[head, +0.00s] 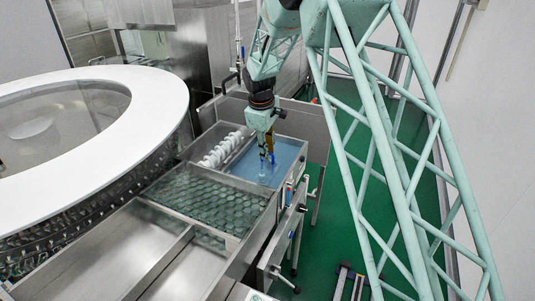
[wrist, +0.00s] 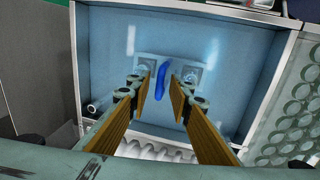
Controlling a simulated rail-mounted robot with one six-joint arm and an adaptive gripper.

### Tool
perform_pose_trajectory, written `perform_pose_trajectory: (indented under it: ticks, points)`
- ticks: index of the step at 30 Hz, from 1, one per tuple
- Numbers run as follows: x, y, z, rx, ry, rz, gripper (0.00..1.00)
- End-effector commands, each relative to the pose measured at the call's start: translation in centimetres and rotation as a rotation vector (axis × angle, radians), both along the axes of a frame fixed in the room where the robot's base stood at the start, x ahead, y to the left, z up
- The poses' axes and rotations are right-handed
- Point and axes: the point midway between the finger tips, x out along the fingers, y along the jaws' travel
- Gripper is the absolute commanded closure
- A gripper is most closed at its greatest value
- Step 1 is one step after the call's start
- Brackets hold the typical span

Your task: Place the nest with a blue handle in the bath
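The blue handle (wrist: 162,80) stands between my gripper's fingers (wrist: 162,92) in the wrist view, slightly tilted. The fingers are apart, with a gap on each side of the handle. The pale nest (wrist: 172,58) below the handle appears to lie in the blue liquid of the bath (wrist: 235,60); its exact depth is hard to tell. In the head view my gripper (head: 267,156) points down over the bath (head: 245,165), and a bit of blue handle (head: 272,158) shows by the fingertips. The nest is not clear there.
A row of white round items (head: 222,150) stands along the bath's left side. A tank with a perforated grid (head: 205,205) lies in front, then empty steel basins (head: 100,250). The large white ring of the rotary washer (head: 165,90) is at left.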

Motion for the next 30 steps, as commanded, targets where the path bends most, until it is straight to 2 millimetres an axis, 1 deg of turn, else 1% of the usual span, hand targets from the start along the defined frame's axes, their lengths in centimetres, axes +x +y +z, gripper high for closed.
perform_pose_trajectory:
  ticks: [5, 15, 21, 25, 30]
  points:
    - [-0.3, 0.2, 1.9, 0.001, -0.003, 0.000, 0.81]
    - [-1.1, 0.5, 6.7, 0.001, -0.004, 0.002, 0.81]
    - [-1.6, 0.7, 9.1, 0.001, -0.003, 0.001, 0.81]
    - [-1.8, 0.8, 10.0, 0.001, 0.000, 0.001, 0.81]
    - [-1.9, 0.8, 10.6, 0.001, 0.000, 0.000, 0.81]
